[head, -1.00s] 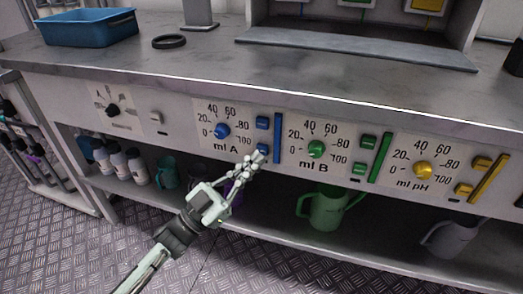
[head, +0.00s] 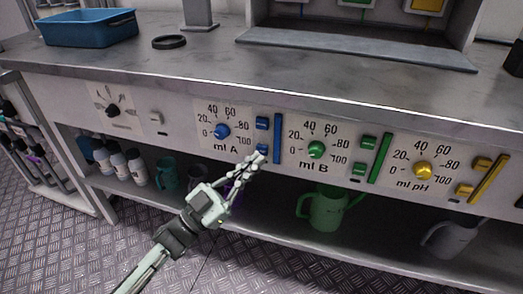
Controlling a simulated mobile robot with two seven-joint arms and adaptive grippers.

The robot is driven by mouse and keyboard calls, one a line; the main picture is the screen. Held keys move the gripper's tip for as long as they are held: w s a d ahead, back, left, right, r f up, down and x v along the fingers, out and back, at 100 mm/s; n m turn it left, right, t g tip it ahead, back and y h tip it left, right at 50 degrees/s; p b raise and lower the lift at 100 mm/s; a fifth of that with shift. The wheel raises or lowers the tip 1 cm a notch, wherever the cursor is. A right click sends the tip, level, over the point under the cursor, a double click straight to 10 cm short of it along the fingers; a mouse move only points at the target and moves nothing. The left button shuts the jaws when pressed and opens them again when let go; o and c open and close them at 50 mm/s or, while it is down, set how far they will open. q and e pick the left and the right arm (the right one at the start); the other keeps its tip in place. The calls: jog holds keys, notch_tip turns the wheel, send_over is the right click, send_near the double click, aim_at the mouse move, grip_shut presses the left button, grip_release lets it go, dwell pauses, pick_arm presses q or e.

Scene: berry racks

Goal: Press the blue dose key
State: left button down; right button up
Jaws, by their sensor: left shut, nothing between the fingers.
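The blue dose panel, marked ml A, is on the front of the bench. It has a round blue knob (head: 221,131), an upper blue key (head: 262,123), a lower blue key (head: 262,149) and a tall blue bar (head: 278,138). My left gripper (head: 259,157) is shut and empty, with its fingertips at the lower blue key and covering part of it. I cannot tell whether the fingertips touch the key or whether it is pushed in. My right gripper is not in view.
Green ml B controls (head: 316,150) and yellow ml pH controls (head: 422,170) sit to the right. A green jug (head: 325,208) and white bottles (head: 137,168) stand on the shelf below. A blue tray (head: 88,28) and a black ring (head: 170,42) lie on the bench top.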

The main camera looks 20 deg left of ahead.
pick_arm(q)
jog(key=shift+w, duration=0.15)
jog(key=shift+w, duration=0.3)
jog(key=shift+w, duration=0.45)
dwell(0.7)
dwell(0.3)
jog(key=shift+s+p, duration=0.4)
jog(key=shift+s, duration=0.5)
jog(key=s+p, duration=0.2)
jog(key=s, duration=0.3)
jog(key=shift+a, duration=0.1)
